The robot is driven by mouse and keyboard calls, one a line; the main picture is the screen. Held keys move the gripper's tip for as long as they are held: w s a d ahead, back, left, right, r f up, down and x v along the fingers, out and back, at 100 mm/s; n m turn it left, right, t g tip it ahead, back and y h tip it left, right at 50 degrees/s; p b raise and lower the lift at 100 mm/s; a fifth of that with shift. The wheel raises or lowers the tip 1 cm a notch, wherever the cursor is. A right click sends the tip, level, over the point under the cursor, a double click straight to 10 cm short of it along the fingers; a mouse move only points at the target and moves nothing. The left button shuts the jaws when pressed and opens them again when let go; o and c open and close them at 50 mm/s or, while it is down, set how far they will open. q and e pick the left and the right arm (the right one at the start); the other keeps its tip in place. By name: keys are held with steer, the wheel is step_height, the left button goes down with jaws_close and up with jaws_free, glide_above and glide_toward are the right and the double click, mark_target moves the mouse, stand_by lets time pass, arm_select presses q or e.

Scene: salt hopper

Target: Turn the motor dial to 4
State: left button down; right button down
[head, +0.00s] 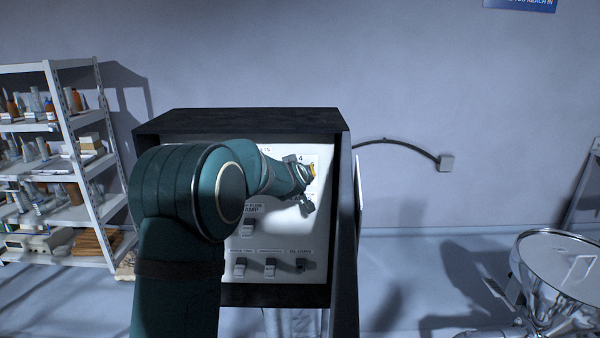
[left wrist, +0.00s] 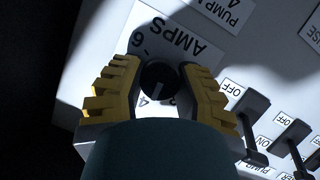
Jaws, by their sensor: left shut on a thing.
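The round black dial (left wrist: 160,80) sits on a white plate with the printed word AMPS, a 6 and a 4 around it. Its pointer is too dark to read clearly. The yellow fingers of my left gripper (left wrist: 158,88) are on either side of the dial, shut on it. In the head view my left gripper (head: 307,187) is at the upper right of the white control panel (head: 285,225), and my arm and wrist hide the dial and much of the panel. A 4 shows just above the gripper. My right gripper is not in view.
Toggle switches (head: 269,268) line the panel's lower part; some with ON and OFF labels show near the gripper in the left wrist view (left wrist: 250,105). A dark cabinet (head: 345,230) frames the panel. A shelf rack (head: 72,155) stands left, a metal hopper (head: 560,275) right.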

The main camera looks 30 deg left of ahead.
arm_select(q)
steer(key=shift+m, duration=0.3)
stand_by(0.4)
steer(key=c, duration=0.6)
jaws_free()
steer(key=shift+w, duration=0.1)
steer(key=shift+v, duration=6)
steer(key=shift+f, duration=0.1)
